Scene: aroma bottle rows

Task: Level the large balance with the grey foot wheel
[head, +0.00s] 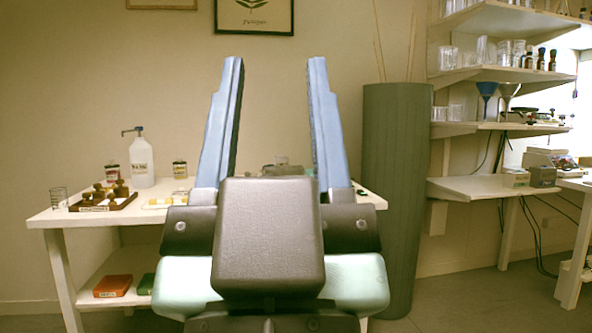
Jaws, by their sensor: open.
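My gripper (275,62) is raised in front of the head camera, with its two blue fingers wide apart and only the wall and part of a table between them. Its dark body hides the middle of that white table (60,217). A low greyish object (282,170) shows partly between the fingers on the table; I cannot tell what it is. No large balance can be made out with certainty, and no grey foot wheel is visible. Some equipment (562,164) stands at the far right, too small to identify.
The table's left side holds a brown bottle tray (124,201), a white pump bottle (142,162) and a glass beaker (59,198). A tall grey-green cylinder (395,190) stands right of the table. Wall shelves (500,127) with glassware are beyond it. Open floor shows at lower right.

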